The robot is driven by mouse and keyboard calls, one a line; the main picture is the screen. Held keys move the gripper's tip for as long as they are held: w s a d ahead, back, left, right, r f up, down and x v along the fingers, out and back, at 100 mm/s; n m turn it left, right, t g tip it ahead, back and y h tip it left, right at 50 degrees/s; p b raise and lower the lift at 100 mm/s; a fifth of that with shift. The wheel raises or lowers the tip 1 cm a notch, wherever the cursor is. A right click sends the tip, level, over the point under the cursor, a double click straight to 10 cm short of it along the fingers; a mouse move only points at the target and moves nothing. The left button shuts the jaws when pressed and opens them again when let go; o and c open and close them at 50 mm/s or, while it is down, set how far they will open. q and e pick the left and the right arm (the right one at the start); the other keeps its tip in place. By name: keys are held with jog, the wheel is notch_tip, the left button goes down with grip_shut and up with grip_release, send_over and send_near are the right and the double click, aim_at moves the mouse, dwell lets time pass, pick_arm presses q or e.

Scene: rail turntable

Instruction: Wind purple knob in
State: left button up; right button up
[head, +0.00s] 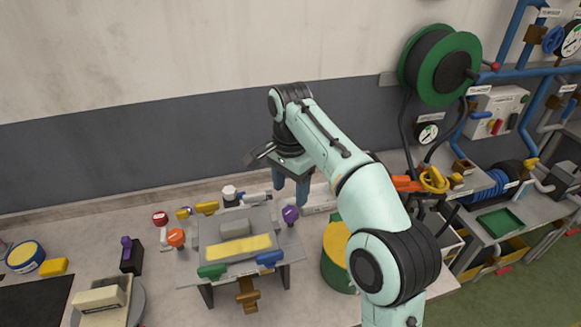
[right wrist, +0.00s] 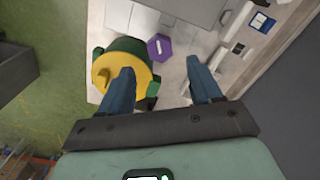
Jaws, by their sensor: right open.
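The purple knob (head: 290,214) sits at the right side of the grey turntable fixture (head: 215,225) on the workbench. In the right wrist view the purple knob (right wrist: 160,47) is a hexagon with a pale mark, a little beyond the fingertips and between their lines. My right gripper (head: 290,190) points down above and behind the knob in the head view. Its two blue fingers are apart with nothing between them, also in the right wrist view (right wrist: 159,70). My left gripper is not in view.
A green drum with a yellow top (head: 337,240) stands right of the fixture, close to one finger in the wrist view (right wrist: 122,72). Green (head: 212,271), blue (head: 270,258) and orange (head: 176,237) handles surround the fixture. Another purple part (head: 126,243) stands at the left.

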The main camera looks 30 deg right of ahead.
aim_at(290, 211)
notch_tip(290, 211, up, 6)
jog(key=shift+r, duration=0.25)
dwell(0.7)
